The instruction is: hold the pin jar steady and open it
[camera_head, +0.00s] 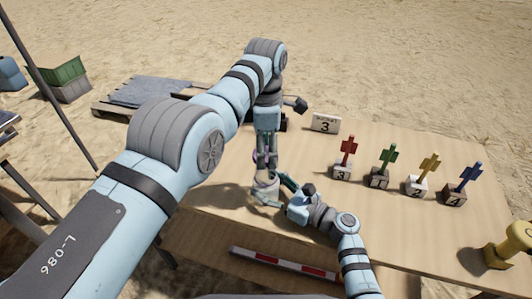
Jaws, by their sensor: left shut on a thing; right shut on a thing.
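The pin jar (264,188), a small pale vessel, stands on the wooden table near its front edge. My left gripper (264,172) points straight down over it, with its fingers closed at the jar's top. My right gripper (279,191) reaches in from the right and is shut on the jar's side, low down. The grippers cover much of the jar, so I cannot tell whether the lid is still seated.
Red (348,150), green (388,157), yellow (429,165) and blue (467,177) markers stand on numbered blocks to the right. A sign (325,124) reading 3 stands behind. A red-and-white scale bar (284,263) lies in front. A yellow object (512,245) stands at far right.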

